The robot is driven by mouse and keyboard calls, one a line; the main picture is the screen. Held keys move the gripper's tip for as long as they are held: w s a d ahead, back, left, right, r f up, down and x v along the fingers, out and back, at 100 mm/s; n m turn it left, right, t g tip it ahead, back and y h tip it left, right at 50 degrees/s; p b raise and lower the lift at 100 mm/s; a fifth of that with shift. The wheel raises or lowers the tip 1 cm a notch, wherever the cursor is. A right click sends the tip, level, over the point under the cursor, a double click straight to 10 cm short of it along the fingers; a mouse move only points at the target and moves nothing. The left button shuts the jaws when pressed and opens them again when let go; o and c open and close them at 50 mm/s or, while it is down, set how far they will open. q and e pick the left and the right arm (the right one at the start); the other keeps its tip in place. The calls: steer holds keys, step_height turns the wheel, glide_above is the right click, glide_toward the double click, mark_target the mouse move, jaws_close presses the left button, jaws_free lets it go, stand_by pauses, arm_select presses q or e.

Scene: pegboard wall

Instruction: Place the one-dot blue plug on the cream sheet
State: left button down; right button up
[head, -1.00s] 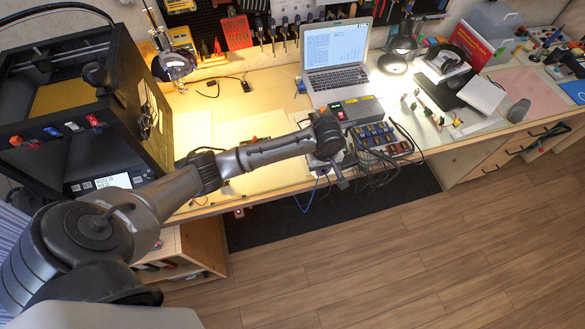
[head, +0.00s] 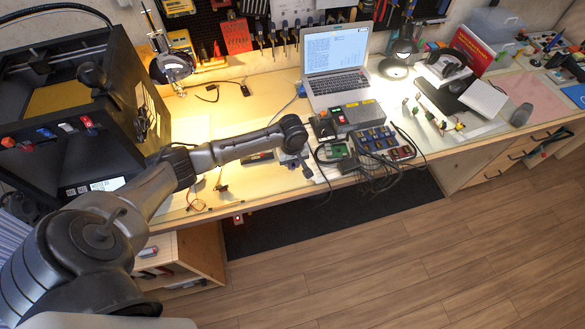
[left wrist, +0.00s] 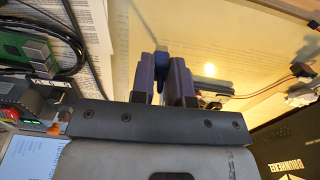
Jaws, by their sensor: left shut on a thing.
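My left gripper (head: 294,163) hangs low over the bench, to the left of the power strip and cables. In the left wrist view its two purple-grey fingers (left wrist: 162,68) are shut on a small dark blue plug (left wrist: 158,60), mostly hidden between them; no dot can be made out. The cream sheet (left wrist: 205,35) fills the upper middle of the wrist view, beyond the fingertips. In the head view the cream sheet (head: 258,183) lies on the bench, partly behind my left arm. I cannot tell whether the plug touches it. My right gripper is not in view.
A power strip (head: 383,140) with blue plugs and black cables lies to the right, with a green board (head: 338,150) beside it. A laptop (head: 337,80) stands behind. A black printer-like box (head: 80,110) stands at the left. Small wired parts (left wrist: 302,70) lie beyond the sheet.

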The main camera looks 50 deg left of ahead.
mark_target(293, 169)
arm_select(q)
step_height(293, 169, down, 4)
steer(key=shift+r+b, duration=0.1)
steer(key=shift+b, duration=0.45)
steer(key=c, duration=1.1)
jaws_free()
